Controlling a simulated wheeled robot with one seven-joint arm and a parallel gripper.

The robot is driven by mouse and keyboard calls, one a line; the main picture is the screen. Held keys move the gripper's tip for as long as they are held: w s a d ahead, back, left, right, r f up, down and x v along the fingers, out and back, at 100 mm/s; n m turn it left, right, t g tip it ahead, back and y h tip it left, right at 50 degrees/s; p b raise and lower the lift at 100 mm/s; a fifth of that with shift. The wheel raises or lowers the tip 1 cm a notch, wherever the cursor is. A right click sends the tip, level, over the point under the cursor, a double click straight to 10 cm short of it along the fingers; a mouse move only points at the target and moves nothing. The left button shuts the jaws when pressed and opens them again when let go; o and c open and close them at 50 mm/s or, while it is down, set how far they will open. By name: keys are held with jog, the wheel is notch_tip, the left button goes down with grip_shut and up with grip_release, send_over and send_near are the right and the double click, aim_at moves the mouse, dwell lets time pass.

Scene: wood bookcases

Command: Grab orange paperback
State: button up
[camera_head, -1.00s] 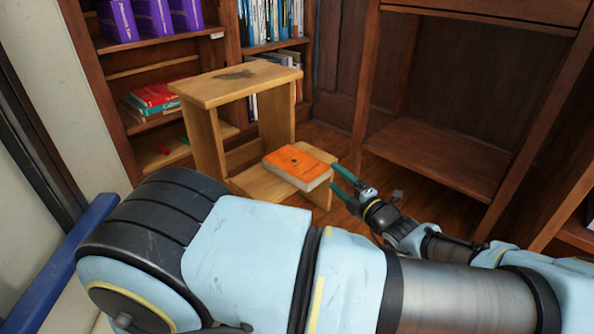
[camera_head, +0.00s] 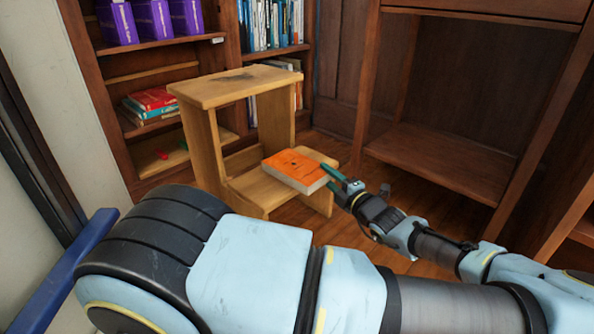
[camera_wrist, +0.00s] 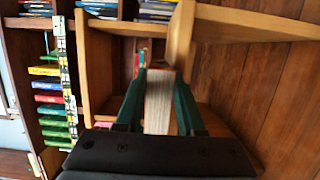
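The orange paperback (camera_head: 293,166) lies flat, orange cover up, on the lower step of a wooden step stool (camera_head: 205,93). One corner reaches out at the step's front edge. My gripper (camera_head: 334,178) is at the book's right end, with its green fingers on either side of its thickness. In the wrist view the paperback's pale page edge (camera_wrist: 159,100) stands between the two fingers of my gripper (camera_wrist: 160,85). The fingers lie close along both covers. Whether they press on the book cannot be told. The far end of the book is hidden.
A bookcase with purple boxes (camera_head: 153,20) and red books (camera_head: 153,98) stands behind the stool at left. An empty wooden shelf unit (camera_head: 440,155) stands at right. Wood floor (camera_head: 345,222) is clear around my gripper.

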grip_shut()
dwell(0.4)
